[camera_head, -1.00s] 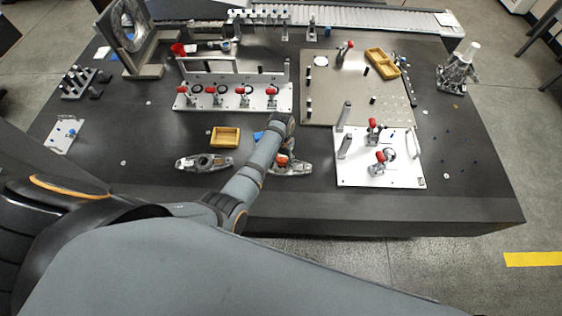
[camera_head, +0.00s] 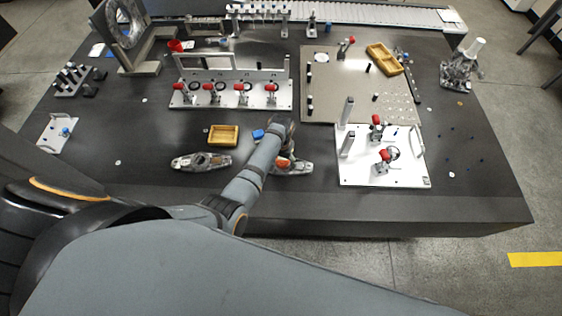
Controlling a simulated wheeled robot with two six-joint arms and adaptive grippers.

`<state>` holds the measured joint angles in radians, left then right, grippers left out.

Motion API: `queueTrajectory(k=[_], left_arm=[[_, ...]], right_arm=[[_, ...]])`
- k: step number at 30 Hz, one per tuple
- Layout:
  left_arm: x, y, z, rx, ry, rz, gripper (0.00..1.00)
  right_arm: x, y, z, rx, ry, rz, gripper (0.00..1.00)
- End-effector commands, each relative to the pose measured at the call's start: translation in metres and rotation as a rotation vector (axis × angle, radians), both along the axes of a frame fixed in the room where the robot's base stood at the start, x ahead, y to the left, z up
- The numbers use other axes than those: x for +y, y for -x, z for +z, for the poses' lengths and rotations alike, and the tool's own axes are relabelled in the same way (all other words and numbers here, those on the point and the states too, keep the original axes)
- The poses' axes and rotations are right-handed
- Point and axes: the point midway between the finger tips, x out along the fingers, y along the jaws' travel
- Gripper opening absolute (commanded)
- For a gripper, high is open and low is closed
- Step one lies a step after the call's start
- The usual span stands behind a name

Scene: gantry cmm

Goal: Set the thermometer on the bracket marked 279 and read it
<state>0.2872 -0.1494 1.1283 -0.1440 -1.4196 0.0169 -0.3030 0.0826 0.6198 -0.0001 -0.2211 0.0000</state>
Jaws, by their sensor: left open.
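Two grey metal castings that look like brackets lie near the table's front edge: a left bracket (camera_head: 190,162) and a right bracket (camera_head: 300,168). No number can be read on either. My left gripper (camera_head: 284,153) points down over the right bracket, mostly hidden behind its own wrist; its fingers are hard to make out. An orange-red part (camera_head: 282,163) shows right beside it at the bracket; I cannot tell whether this is the thermometer or whether the gripper touches it. A small blue item (camera_head: 258,134) lies just left of the wrist. My right gripper is out of view.
A yellow tray (camera_head: 222,143) sits behind the left bracket. A white fixture plate (camera_head: 352,178) with red-tipped clamps stands to the right, and another clamp fixture (camera_head: 205,101) stands behind. The dark table (camera_head: 140,190) is clear at front left.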

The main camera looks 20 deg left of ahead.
Motion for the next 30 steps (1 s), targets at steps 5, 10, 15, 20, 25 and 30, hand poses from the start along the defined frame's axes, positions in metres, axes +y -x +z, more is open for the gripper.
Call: queueTrajectory(k=[5, 10, 15, 20, 25, 30], left_arm=[[0.000, 0.000, 0.007, -0.001, 0.000, 0.000, 0.71], [0.000, 0.000, 0.031, 0.000, 0.000, 0.000, 0.71], [0.000, 0.000, 0.066, 0.000, 0.000, 0.000, 0.71], [0.000, 0.000, 0.100, 0.000, 0.000, 0.000, 0.71], [0.000, 0.000, 0.124, -0.001, 0.000, 0.000, 0.71], [0.000, 0.000, 0.125, 0.000, 0.000, 0.000, 0.71]], right_arm=[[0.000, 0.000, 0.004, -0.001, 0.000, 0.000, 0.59], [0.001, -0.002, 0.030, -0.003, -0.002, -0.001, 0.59], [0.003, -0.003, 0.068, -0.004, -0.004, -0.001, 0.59], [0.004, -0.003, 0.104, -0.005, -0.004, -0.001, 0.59], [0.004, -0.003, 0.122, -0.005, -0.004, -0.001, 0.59], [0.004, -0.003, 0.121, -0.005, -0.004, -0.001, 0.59]])
